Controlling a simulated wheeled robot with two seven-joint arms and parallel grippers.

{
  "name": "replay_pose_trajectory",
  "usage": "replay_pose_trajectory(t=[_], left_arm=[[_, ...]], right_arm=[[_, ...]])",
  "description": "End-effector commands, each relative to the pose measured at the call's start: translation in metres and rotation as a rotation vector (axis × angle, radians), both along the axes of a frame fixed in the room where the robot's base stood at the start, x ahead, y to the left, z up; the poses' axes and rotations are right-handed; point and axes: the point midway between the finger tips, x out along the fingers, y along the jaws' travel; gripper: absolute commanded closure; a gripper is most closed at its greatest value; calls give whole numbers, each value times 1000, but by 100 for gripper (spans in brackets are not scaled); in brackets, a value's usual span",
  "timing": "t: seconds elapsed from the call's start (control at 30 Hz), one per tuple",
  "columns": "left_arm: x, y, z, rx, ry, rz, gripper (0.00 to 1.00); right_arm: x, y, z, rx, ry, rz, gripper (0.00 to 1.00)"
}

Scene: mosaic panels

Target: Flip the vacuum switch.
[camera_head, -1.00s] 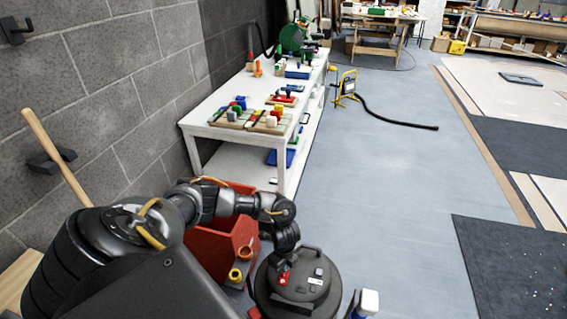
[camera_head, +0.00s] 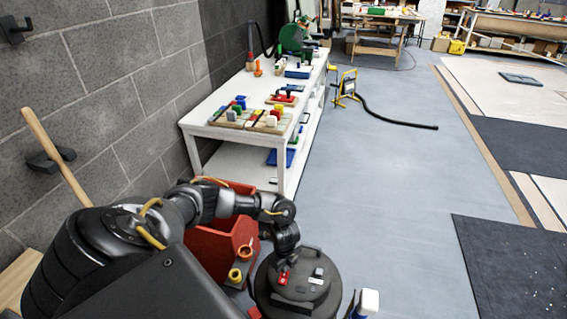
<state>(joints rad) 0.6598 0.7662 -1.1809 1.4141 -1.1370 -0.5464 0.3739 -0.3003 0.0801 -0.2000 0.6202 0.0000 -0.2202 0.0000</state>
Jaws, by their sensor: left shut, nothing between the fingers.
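The vacuum (camera_head: 322,297) is a dark round canister standing on the floor at the bottom middle. A small red part (camera_head: 283,281), which looks like its switch, is on the lid. Light and dark small parts sit beside it on the lid. My left gripper (camera_head: 284,268) is shut and empty, pointing down right at the red part. Whether it touches the red part, and which way the switch is set, I cannot tell. My right gripper is not in view.
A red bin (camera_head: 213,248) stands left of the vacuum, with an orange and a yellow piece near it. A white-topped bottle (camera_head: 368,301) is at the right. A white table (camera_head: 222,95) stands behind along the wall.

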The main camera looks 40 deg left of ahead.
Motion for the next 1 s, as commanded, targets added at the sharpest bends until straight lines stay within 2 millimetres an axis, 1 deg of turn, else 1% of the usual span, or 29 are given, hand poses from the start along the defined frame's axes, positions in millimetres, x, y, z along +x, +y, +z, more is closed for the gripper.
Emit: replay_pose_trajectory(t=[1.0], left_arm=[[0, 0, -16, 0, 0, 1, 100]], right_arm=[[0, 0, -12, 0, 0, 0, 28]])
